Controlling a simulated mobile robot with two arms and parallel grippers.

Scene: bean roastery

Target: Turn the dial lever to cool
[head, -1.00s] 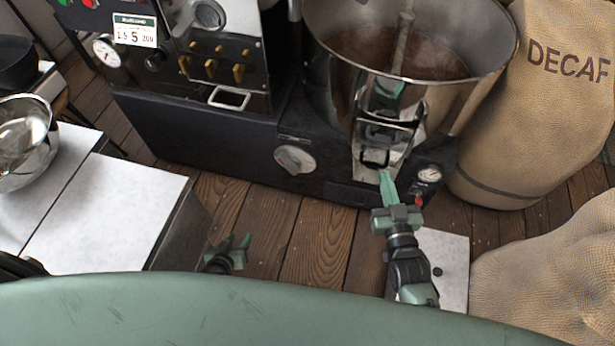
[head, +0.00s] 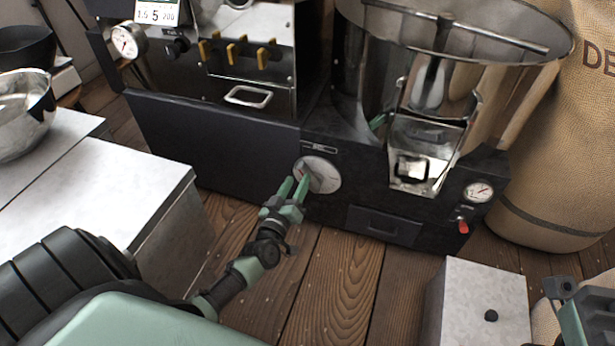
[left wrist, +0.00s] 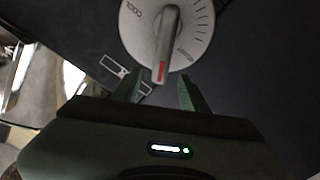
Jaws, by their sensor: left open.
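The dial (head: 328,180) is a pale round plate with a lever, low on the dark front of the roaster. In the left wrist view the dial (left wrist: 195,22) shows the word COOL at its left, and its grey lever (left wrist: 167,38) points down with a red tip. My left gripper (head: 294,188) is open at the dial's left side. In the left wrist view its fingertips (left wrist: 158,84) lie just below the red tip, one to each side; I cannot tell whether they touch it. Part of my right arm shows at the lower right; its jaw state is unclear.
A white-topped table (head: 110,185) with a metal bowl (head: 22,115) stands at the left. A metal cooling drum (head: 480,40) is above right of the dial. A red knob (head: 463,227), a pale box (head: 475,300) and a sack (head: 545,150) are at the right.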

